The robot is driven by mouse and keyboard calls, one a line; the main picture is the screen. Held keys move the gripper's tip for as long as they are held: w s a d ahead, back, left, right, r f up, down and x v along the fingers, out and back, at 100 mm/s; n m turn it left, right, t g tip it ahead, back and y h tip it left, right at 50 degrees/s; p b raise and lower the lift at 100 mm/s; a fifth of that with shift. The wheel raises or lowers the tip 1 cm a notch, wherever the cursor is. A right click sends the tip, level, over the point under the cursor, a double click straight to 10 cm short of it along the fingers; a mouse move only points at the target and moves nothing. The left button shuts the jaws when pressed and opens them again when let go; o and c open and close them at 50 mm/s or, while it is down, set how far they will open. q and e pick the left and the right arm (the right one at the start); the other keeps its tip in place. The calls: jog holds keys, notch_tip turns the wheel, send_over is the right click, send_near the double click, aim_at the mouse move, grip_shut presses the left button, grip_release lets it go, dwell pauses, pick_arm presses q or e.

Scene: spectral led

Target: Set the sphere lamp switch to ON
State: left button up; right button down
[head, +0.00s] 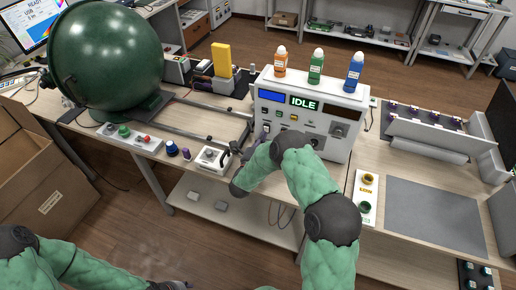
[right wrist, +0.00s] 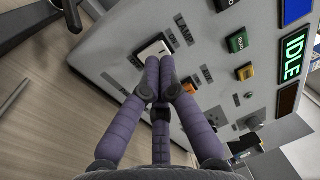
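The grey instrument box (head: 335,130) with the green IDLE display stands on the bench. My right gripper (head: 238,150) is at the panel's left side. In the right wrist view its purple fingers (right wrist: 163,68) are drawn together, tips over the switch's lower edge; contact is unclear. Nothing is seen between them.
A large green sphere (head: 108,58) stands at the back left. A small white box with a knob (head: 210,158) lies left of my right gripper. Green and orange buttons (right wrist: 237,41) are beside the switch. Three bottles (head: 316,68) stand on the instrument.

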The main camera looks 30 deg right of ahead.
jog(key=shift+x, duration=0.85)
